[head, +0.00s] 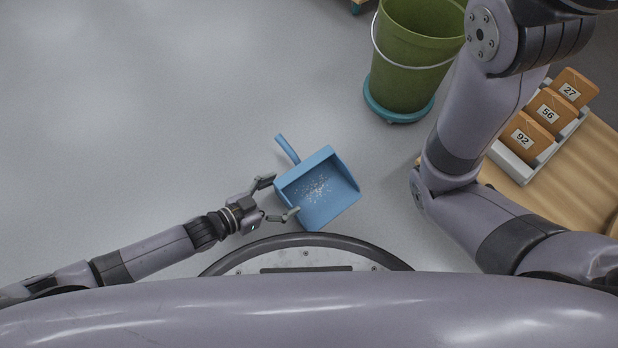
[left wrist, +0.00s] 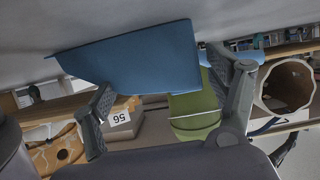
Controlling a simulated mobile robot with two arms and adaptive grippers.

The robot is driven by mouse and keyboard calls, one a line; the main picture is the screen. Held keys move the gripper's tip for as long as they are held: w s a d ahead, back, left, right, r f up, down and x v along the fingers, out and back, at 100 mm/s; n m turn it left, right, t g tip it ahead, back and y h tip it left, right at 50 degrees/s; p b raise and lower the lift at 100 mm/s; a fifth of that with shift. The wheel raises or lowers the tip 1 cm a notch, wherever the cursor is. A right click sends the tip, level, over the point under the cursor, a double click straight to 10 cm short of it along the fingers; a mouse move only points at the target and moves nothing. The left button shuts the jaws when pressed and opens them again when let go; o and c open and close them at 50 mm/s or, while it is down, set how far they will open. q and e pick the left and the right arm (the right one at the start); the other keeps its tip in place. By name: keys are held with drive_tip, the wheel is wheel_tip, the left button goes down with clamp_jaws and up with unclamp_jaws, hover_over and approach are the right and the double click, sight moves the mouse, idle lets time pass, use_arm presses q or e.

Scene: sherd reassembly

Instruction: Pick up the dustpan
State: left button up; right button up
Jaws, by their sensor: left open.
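The blue dustpan (head: 322,203) lies on the grey floor in the head view, with small pale crumbs (head: 318,188) in its pan. Its short handle (head: 287,149) points up and to the left. My left gripper (head: 281,198) is open at the left side of the pan, one finger near the handle end and one by the lower left edge. In the left wrist view the dustpan (left wrist: 140,55) shows as a blue panel just beyond the open fingers (left wrist: 165,95). I cannot tell whether a finger touches it. My right gripper is not in view.
A green bucket (head: 405,60) with a wire handle stands on a teal base (head: 397,115). At the right is a wooden table (head: 565,165) with a tray (head: 511,160) of numbered tan blocks (head: 527,138). My right arm crosses in front. Floor at the left is clear.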

use_arm(q)
drive_tip(key=c, duration=1.7)
drive_tip(key=shift+s+f, duration=0.1)
clamp_jaws()
